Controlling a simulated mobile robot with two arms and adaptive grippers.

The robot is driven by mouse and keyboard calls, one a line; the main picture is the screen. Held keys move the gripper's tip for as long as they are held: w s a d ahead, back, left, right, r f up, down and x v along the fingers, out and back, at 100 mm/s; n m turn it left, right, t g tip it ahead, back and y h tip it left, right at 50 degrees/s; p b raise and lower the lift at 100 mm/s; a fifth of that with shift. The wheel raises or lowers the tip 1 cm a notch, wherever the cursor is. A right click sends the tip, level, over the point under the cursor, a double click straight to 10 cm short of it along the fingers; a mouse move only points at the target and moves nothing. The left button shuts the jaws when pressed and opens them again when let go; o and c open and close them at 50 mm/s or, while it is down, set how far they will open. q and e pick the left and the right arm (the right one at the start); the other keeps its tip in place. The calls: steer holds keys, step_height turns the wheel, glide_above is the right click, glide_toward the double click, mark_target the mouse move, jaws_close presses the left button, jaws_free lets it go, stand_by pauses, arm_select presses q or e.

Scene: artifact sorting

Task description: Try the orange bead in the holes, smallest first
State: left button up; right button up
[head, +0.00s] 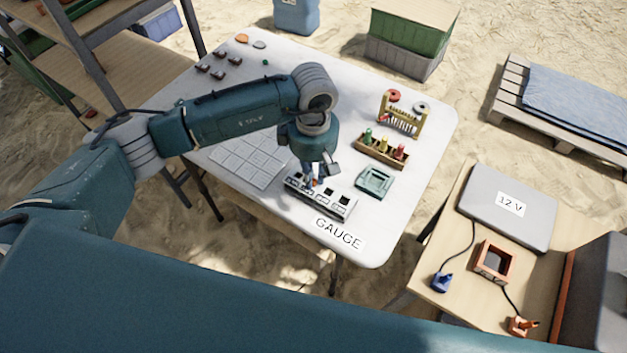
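The gauge (335,208) is a pale block with a row of dark square holes along its top, near the table's front edge behind a "GAUGE" label. My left gripper (313,179) points down over the left part of the gauge. A small orange spot, the orange bead (314,182), shows between its fingertips, and the fingers look closed on it. The bead is at or just above the block's top; I cannot tell whether it is inside a hole. The gripper hides part of the holes at that end. My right gripper is not in view.
A pale gridded tray (249,160) lies left of the gauge. A teal device (375,181), a wooden holder with colored pegs (381,152) and a rack with rings (402,122) stand to the right. Several small dark pieces and a green bead (265,62) lie at the back.

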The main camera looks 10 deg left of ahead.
mark_target(314, 180)
arm_select(q)
jaws_close()
steer(key=shift+r, duration=0.15)
steer(key=shift+r+p, duration=1.15)
steer(key=shift+r, duration=1.7)
